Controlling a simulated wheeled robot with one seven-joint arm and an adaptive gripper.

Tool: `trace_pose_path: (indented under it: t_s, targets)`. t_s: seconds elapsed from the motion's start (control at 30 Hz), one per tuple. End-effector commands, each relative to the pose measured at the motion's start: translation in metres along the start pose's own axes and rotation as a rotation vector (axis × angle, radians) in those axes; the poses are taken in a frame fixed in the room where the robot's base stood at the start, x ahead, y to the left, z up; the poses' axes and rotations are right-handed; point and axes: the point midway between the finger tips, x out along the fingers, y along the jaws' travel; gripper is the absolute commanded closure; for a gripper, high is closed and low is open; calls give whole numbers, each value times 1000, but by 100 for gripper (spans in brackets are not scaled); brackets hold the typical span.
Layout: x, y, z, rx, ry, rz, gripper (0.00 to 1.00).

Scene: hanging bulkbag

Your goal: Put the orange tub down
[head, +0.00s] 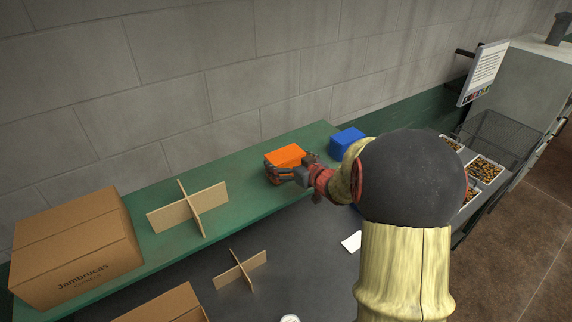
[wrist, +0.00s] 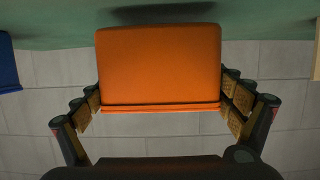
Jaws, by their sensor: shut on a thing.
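The orange tub (head: 286,156) is at the green shelf (head: 240,190), between the cardboard divider and the blue tub in the head view. It also fills the middle of the wrist view (wrist: 158,65). My gripper (head: 291,170) is shut on it, with one finger on each side, as the wrist view (wrist: 160,95) shows. In the wrist view a dark patch lies on the green surface by the tub's far edge. I cannot tell whether the tub's underside touches the shelf.
A blue tub (head: 347,141) stands on the shelf to the right. A cardboard divider (head: 188,209) and a large cardboard box (head: 77,245) are to the left. Below, a dark surface holds another divider (head: 241,268) and a white card (head: 351,242). A block wall (head: 150,90) rises behind.

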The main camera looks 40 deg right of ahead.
Motion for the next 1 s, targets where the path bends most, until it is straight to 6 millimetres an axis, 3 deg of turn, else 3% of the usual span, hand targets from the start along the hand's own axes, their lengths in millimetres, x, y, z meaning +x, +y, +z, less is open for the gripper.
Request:
trace_pose_path:
  t_s: [0.17,0.57,0.6,1.0]
  targets:
    - [4,1,14,0,2,1,39]
    - [6,0,20,0,2,1,39]
    - [6,0,20,0,1,1,4]
    - [5,0,19,0,1,1,0]
